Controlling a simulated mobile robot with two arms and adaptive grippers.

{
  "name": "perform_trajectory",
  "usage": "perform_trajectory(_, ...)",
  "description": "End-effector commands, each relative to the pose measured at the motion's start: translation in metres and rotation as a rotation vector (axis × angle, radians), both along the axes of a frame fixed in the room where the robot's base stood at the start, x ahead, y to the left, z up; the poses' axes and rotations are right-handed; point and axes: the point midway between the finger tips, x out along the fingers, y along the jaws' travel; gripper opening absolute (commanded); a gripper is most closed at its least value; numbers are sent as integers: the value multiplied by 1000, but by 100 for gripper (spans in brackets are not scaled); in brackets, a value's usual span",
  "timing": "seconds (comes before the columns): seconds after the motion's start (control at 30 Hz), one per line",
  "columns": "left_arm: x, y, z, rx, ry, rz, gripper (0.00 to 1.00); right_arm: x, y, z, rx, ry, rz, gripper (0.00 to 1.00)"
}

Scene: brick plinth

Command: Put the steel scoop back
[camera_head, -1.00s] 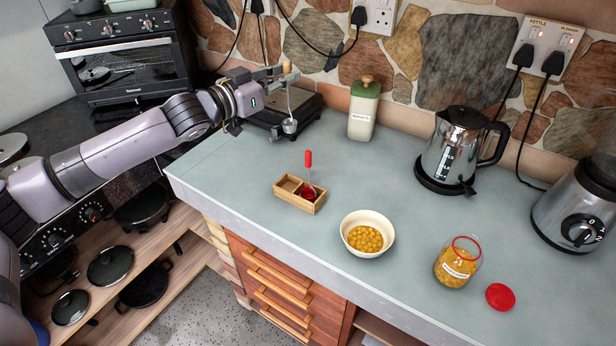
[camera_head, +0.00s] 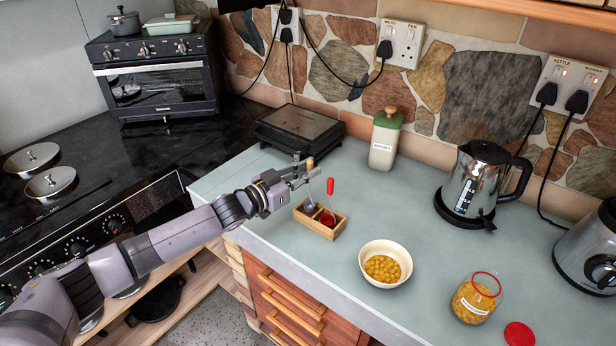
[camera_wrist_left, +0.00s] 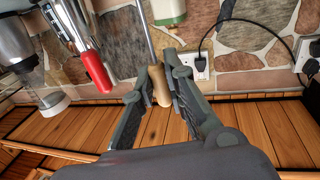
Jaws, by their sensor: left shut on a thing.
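My left gripper (camera_head: 306,170) is shut on the wooden handle of the steel scoop (camera_head: 309,206), which hangs upright with its bowl down. In the left wrist view, the scoop's wooden handle (camera_wrist_left: 158,86) sits between the two fingers (camera_wrist_left: 157,92). The scoop's bowl shows at the left compartment of the small wooden box (camera_head: 322,233); I cannot tell whether it touches the bottom. A red-handled scoop (camera_head: 330,187) stands in the box's right compartment. Its red handle also shows in the left wrist view (camera_wrist_left: 97,72). My right gripper is not in view.
A cream bowl of yellow balls (camera_head: 385,251) stands right of the box. Farther right are a jar (camera_head: 474,300), its red lid (camera_head: 519,334) and a kettle (camera_head: 480,180). Behind stand a green-lidded canister (camera_head: 384,140) and a black appliance (camera_head: 298,128). The counter between them is clear.

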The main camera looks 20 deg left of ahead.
Motion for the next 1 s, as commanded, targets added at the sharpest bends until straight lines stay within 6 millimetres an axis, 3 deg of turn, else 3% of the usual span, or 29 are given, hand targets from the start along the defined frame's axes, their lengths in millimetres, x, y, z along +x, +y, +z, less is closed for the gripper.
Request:
perform_trajectory(0.13,0,0,-18,-3,2,0,0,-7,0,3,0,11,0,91)
perform_trajectory(0.53,0,0,-25,-1,0,0,0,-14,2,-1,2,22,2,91)
perform_trajectory(0.57,0,0,-25,-1,0,0,13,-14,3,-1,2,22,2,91)
perform_trajectory(0.6,0,0,-24,-1,0,0,16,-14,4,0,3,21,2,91)
perform_trajectory(0.83,0,0,-24,-1,0,0,31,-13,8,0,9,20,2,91)
perform_trajectory(1.0,0,0,-24,-1,0,0,33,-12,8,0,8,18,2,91)
